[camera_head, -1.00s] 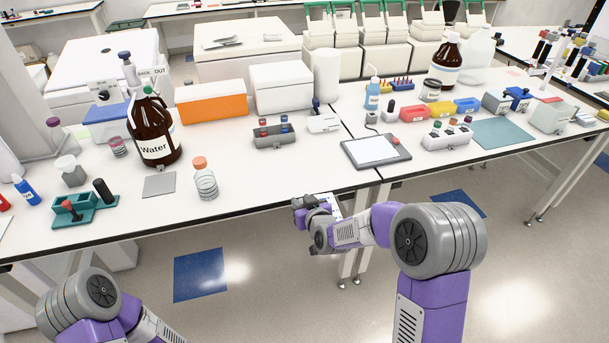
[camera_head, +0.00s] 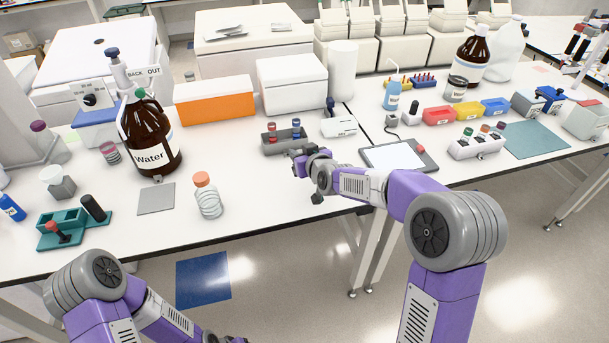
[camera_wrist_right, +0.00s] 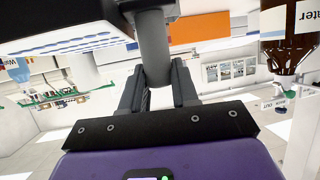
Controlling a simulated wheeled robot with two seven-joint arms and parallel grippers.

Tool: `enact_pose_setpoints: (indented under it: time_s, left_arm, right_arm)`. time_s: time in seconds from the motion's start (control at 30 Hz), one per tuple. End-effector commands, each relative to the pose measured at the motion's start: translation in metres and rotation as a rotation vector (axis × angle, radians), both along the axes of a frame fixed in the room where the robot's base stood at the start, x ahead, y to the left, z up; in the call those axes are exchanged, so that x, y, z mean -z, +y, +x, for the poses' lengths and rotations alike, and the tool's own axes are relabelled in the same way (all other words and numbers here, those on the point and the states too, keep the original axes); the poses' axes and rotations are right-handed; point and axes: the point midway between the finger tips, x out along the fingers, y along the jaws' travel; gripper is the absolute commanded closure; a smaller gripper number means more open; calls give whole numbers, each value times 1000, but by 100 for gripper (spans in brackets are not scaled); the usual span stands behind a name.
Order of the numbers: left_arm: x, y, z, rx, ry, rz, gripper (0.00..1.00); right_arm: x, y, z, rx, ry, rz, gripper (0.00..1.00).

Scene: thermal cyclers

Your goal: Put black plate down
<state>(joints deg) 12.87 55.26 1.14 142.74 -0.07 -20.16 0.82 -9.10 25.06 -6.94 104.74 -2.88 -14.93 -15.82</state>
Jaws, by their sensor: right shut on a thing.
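My right gripper (camera_head: 304,160) is over the white bench, in front of the tube rack and left of the tablet. In the right wrist view the gripper (camera_wrist_right: 157,75) is shut on a dark grey piece (camera_wrist_right: 152,45), which I take to be part of the black plate. A broad slab with a dark face and a pale, blue-marked edge fills that view's upper left; whether it joins the held piece is unclear. In the head view the held thing is mostly hidden by the gripper. My left gripper (camera_head: 225,339) barely shows at the bottom edge.
The tube rack (camera_head: 272,149) and the tablet (camera_head: 394,157) stand near the right gripper. To the left are an orange-capped jar (camera_head: 208,200), a grey square pad (camera_head: 156,199) and a brown Water bottle (camera_head: 150,135). White bench between jar and rack is clear.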

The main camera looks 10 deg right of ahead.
Motion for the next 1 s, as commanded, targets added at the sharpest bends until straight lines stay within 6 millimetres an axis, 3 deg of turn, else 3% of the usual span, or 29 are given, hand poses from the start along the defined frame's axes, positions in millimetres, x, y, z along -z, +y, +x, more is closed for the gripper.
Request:
enact_pose_setpoints:
  time_s: [0.03, 0.27, 0.5, 0.87, 0.9, 1.0]
  left_arm:
    - [5, 0, 0, 0, 0, 0, 35]
    - [11, 0, 0, 0, 0, 0, 35]
    - [22, 0, 0, 0, -1, 0, 35]
    - [24, 0, 0, 0, -1, 0, 35]
    - [24, 0, 0, 0, -1, 0, 35]
    - [23, 0, 0, 0, -1, 0, 35]
  right_arm:
    - [14, -1, 0, 1, 5, -1, 100]
    - [37, 0, 0, 1, 2, -2, 100]
    - [74, -1, 0, 1, 3, -1, 100]
    - [77, 0, 0, 0, 0, -1, 100]
    - [77, 0, 0, 0, 1, 0, 68]
    - [76, 0, 0, 0, 1, 0, 53]
